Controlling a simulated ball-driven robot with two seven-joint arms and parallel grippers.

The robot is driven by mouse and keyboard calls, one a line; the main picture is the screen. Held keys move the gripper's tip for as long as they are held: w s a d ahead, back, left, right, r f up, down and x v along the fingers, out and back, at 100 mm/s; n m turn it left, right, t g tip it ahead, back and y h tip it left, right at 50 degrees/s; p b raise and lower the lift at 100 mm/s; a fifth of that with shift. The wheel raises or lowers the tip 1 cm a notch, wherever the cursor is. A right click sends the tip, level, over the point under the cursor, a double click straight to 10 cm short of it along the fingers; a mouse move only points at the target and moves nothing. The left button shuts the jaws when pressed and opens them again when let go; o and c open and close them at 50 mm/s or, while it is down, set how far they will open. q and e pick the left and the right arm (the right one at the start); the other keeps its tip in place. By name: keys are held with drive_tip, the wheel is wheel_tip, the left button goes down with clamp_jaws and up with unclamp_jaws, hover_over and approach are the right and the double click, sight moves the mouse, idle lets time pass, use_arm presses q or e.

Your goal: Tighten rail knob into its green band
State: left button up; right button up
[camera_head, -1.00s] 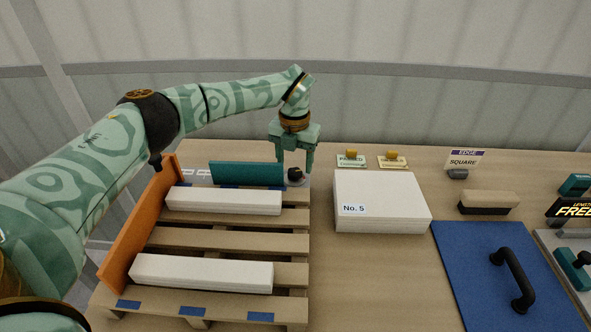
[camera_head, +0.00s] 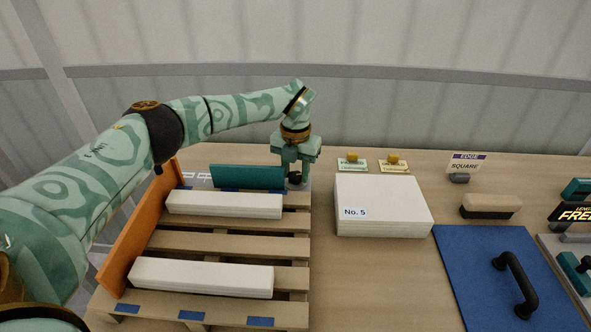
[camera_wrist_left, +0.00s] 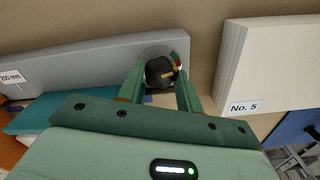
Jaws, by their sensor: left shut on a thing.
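The rail knob (camera_wrist_left: 160,72) is a dark round knob with a yellow pointer mark, at the right end of the grey rail (camera_wrist_left: 95,57). My left gripper (camera_head: 296,178) points down over the knob, beside the right end of the teal block (camera_head: 246,177). In the left wrist view its two green fingers (camera_wrist_left: 158,80) are shut on the knob, one on each side. My right gripper is not in view.
A pallet (camera_head: 230,238) holds two white bars, with an orange board (camera_head: 140,230) along its left. A white stack marked No. 5 (camera_head: 382,204) stands right of the knob. Yellow buttons, an eraser-like block (camera_head: 490,206) and a blue panel with black handle (camera_head: 500,265) lie further right.

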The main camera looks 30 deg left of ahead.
sight(295, 174)
use_arm(q)
drive_tip(key=shift+r+m+p, duration=0.15)
drive_tip(key=shift+m+p, duration=0.45)
drive_tip(key=shift+m, duration=0.5)
drive_tip(key=shift+m+p, duration=0.55)
drive_tip(key=shift+m, duration=1.25)
drive_tip(key=o, duration=1)
wheel_tip(295, 174, up, 16)
drive_tip(key=p, duration=0.3)
